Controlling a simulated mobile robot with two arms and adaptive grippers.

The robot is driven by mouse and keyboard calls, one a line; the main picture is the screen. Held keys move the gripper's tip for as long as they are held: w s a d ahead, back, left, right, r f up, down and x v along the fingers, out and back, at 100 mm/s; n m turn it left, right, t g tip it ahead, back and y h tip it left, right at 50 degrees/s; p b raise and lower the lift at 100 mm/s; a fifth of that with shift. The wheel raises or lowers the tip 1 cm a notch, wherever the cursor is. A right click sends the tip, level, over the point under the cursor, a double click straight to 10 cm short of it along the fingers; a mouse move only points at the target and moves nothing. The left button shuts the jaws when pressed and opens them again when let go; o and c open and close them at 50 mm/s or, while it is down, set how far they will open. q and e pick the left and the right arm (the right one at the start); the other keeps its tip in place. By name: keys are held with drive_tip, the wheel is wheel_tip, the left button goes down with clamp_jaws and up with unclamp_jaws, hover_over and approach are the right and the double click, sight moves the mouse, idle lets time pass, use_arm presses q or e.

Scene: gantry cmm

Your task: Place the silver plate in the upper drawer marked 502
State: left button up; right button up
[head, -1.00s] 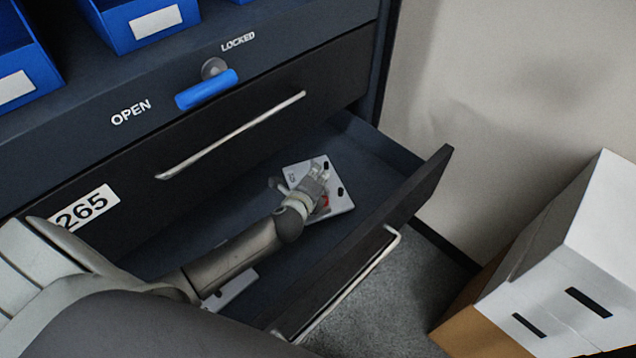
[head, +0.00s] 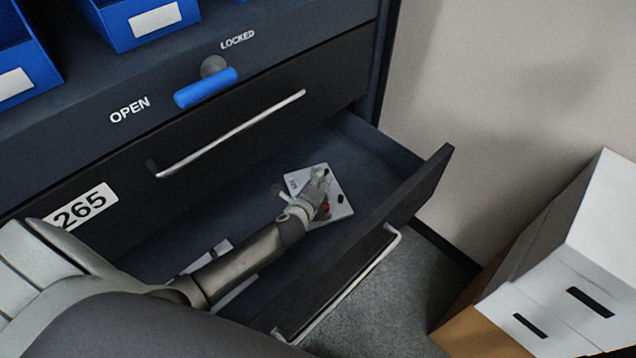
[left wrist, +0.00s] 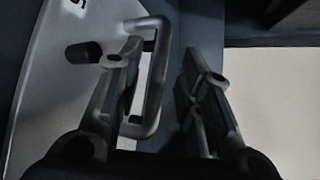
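A silver plate (head: 338,208) with dark knobs and a small red part lies in the open lower drawer (head: 375,165). Its small printed label is too blurred to read. My left gripper (head: 322,180) is over the plate. In the left wrist view the plate (left wrist: 45,100) is at the left, with a grey loop handle (left wrist: 157,80). The handle's outer bar lies between the spread fingers of my left gripper (left wrist: 170,75). The upper drawer (head: 330,78) is shut and its label (head: 82,207) reads 265. No 502 mark is readable. My right gripper is out of view.
Another pale flat piece (head: 205,262) lies in the open drawer, partly hidden by my left arm. A blue lever (head: 206,88) sits between OPEN and LOCKED. Blue bins (head: 145,25) stand above. White boxes (head: 570,270) stand at the right.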

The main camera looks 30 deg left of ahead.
use_arm(q)
drive_tip(key=shift+s, duration=0.1)
drive_tip(key=v, duration=1)
drive_tip(key=shift+s+r+b, duration=0.15)
drive_tip(key=shift+s+b, duration=0.2)
drive_tip(key=shift+s+d+r, duration=0.1)
drive_tip(key=shift+s+r, duration=0.2)
drive_tip(key=shift+s, duration=0.15)
